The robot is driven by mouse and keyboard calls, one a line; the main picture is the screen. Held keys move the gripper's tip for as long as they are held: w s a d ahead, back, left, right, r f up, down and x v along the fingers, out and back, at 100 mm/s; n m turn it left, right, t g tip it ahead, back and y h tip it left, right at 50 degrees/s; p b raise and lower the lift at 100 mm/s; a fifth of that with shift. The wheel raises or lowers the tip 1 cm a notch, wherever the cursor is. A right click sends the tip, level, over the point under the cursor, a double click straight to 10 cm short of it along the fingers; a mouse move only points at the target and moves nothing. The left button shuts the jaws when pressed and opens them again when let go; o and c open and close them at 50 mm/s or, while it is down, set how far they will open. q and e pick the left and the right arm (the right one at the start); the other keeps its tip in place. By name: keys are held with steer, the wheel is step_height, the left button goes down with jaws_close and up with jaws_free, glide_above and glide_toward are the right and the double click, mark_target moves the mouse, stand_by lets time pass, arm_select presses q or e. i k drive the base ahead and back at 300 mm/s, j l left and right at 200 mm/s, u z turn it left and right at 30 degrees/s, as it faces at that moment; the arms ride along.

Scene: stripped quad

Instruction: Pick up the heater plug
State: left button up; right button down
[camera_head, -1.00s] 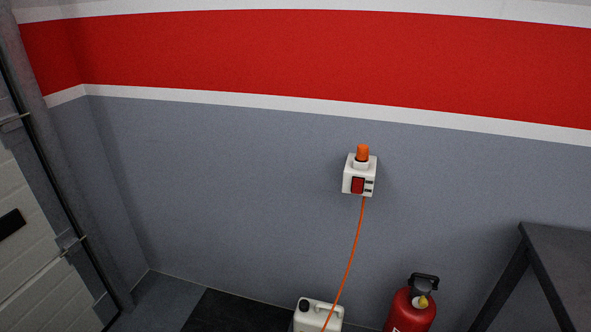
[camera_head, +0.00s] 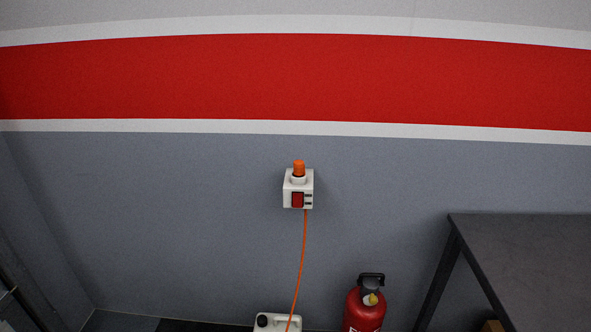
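An orange plug (camera_head: 299,168) stands upright in the top of a white box (camera_head: 291,185) on the grey wall, near the middle of the head view. The box has a red switch (camera_head: 297,200) on its front. An orange cable (camera_head: 303,255) hangs from the underside of the box down to the floor area. I cannot tell for certain that this orange plug is the heater plug. Neither of my grippers shows in the head view.
The wall left of the box is clear.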

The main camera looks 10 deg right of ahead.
mark_target(298, 165)
steer(key=i+l, duration=0.1)
steer(key=i, duration=0.5)
steer(key=i+l, duration=0.1)
steer(key=i, duration=0.45)
